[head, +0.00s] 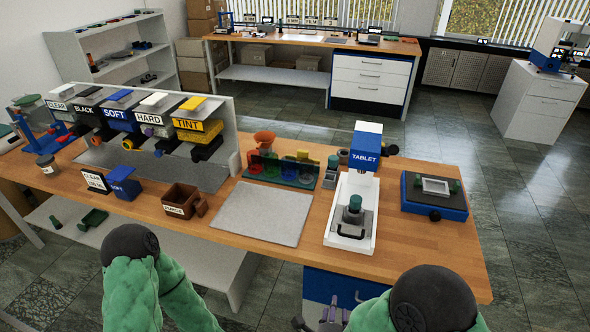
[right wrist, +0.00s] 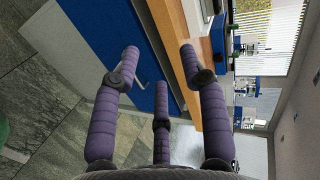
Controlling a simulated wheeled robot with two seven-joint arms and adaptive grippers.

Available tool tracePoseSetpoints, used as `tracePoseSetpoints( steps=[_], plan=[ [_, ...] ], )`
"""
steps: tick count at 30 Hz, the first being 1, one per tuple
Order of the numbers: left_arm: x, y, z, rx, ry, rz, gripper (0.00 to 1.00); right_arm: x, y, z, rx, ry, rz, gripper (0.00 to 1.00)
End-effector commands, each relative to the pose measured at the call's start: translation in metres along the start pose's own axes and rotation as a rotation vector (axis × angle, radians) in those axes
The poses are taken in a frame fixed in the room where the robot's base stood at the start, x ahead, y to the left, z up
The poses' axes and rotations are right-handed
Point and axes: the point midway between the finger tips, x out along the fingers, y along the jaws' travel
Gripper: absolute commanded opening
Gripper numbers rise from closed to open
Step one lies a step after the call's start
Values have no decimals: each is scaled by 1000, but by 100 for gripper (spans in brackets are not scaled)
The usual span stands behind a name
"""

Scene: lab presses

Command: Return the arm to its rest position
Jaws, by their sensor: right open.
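My right gripper (head: 325,318) shows at the bottom edge of the head view, low in front of the table's blue drawer unit. In the right wrist view its purple padded fingers (right wrist: 160,65) are spread apart with nothing between them. The blue drawer front (right wrist: 148,70) and the wooden table edge (right wrist: 190,60) lie beyond the fingers; whether they touch is unclear. My right arm (head: 425,300), with a dark round joint, is at the bottom right. My left arm (head: 140,275), green and padded, is bent at the bottom left; its gripper is out of view.
The wooden table (head: 420,240) carries a TABLET press (head: 360,195), a blue device (head: 435,195), a grey mat (head: 262,212), a brown bin (head: 180,199) and a labelled dispenser rack (head: 230,135). The tiled floor (head: 535,245) to the right is open.

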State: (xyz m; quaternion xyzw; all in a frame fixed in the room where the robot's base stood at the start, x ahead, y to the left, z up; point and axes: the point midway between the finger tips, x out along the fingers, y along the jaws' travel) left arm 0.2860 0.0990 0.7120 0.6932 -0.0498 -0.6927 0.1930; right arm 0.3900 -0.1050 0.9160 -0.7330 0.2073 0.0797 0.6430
Motion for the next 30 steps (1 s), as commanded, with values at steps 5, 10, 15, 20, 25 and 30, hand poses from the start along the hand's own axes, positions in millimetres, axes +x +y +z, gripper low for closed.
tracePoseSetpoints(
  steps=[5, 10, 15, 20, 25, 30],
  plan=[
    [0, 0, 0, 0, 0, 0, 40, 15, 22, 8, -124, -63, 115, 44],
    [0, 0, 0, 0, 0, 0, 40, 30, 56, 18, -305, -189, 267, 44],
    [0, 0, 0, 0, 0, 0, 40, 36, 105, 27, -527, -401, 429, 44],
    [0, 0, 0, 0, 0, 0, 40, 28, 152, 30, -720, -646, 534, 44],
    [0, 0, 0, 0, 0, 0, 40, 8, 195, 28, -885, -919, 580, 44],
    [0, 0, 0, 0, 0, 0, 40, -10, 220, 25, -982, -1110, 573, 44]
  ],
)
